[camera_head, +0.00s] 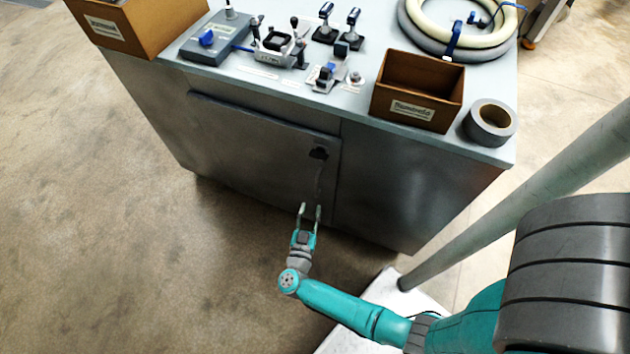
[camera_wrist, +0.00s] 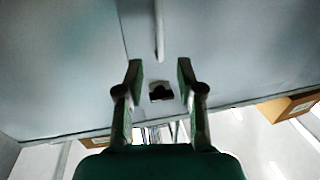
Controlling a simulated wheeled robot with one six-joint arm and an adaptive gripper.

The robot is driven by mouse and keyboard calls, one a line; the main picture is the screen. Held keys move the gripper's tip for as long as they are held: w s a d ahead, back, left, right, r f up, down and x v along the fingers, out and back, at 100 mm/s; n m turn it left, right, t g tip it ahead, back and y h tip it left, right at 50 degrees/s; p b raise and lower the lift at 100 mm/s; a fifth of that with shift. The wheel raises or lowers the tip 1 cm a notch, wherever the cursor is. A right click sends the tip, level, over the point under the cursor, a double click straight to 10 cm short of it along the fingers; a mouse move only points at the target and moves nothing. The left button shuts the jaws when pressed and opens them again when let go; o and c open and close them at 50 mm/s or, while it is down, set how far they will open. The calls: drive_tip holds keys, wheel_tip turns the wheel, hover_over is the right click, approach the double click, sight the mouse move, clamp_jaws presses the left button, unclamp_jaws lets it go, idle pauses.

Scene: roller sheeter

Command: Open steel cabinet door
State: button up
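The steel cabinet door (camera_head: 250,145) is on the grey cabinet's front and looks shut, its right seam beside a plain panel. Near its right edge are a dark latch (camera_head: 318,153) and, below it, a thin upright bar handle (camera_head: 318,182). In the wrist view the bar handle (camera_wrist: 159,30) shows ahead of the fingers at the top, and the dark latch (camera_wrist: 160,92) shows between them. My gripper (camera_head: 310,208) is low in front of the door, just below the handle. Its fingers (camera_wrist: 160,72) are open with nothing held. Whether they touch the door is unclear.
The cabinet top (camera_head: 290,95) carries a brown box (camera_head: 150,25), a labelled brown bin (camera_head: 415,95), a tape roll (camera_head: 490,122), coiled hose (camera_head: 455,45) and several small devices. Bare concrete floor (camera_head: 110,230) lies open left of and before the cabinet.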

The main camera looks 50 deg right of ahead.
sight(316, 185)
drive_tip(key=shift+x, duration=5.45)
drive_tip(key=shift+a, duration=0.1)
clamp_jaws()
